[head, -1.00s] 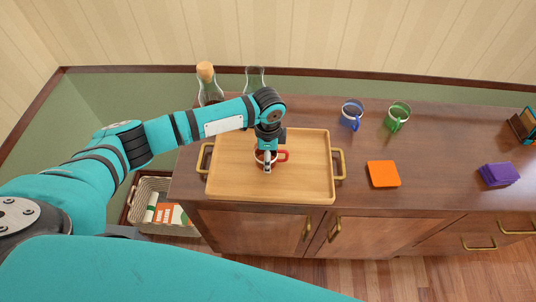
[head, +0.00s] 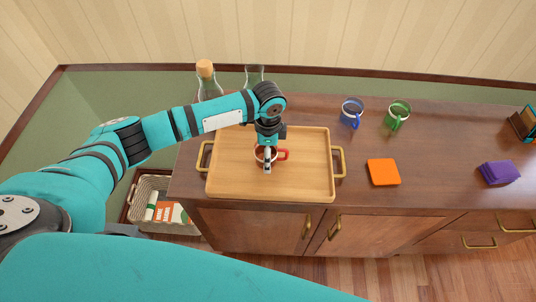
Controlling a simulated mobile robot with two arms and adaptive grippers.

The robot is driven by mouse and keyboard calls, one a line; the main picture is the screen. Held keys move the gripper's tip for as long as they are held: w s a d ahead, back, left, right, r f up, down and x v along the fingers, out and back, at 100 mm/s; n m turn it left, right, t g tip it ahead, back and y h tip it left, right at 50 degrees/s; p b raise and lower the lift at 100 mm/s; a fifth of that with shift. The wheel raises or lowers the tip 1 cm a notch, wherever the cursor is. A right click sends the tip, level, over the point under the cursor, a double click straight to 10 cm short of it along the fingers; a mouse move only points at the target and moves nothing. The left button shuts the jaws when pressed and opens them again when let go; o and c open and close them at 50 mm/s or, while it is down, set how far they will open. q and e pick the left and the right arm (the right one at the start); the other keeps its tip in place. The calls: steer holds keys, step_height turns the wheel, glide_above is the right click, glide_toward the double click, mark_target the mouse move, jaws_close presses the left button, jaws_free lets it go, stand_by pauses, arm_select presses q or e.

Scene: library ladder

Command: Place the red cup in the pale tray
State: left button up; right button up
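The pale wooden tray (head: 300,185) with brass handles lies on the left part of the brown cabinet top. The red cup (head: 283,155) is over the middle of the tray, mostly hidden under my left gripper; its red handle and part of its rim show. My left gripper (head: 267,165) points down at the cup from above. Its fingers are at the cup, but I cannot tell whether they are closed on it, nor whether the cup touches the tray. My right gripper is not in view.
A blue mug (head: 351,113) and a green mug (head: 398,114) stand right of the tray. An orange square (head: 383,172) and a purple stack (head: 499,174) lie farther right. A corked bottle (head: 208,82) and a glass vessel (head: 254,78) stand behind. A basket (head: 146,190) is at left.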

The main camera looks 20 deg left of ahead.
arm_select(q)
step_height(320, 180, up, 11)
steer(key=b, duration=0.1)
steer(key=shift+f, duration=0.15)
stand_by(0.5)
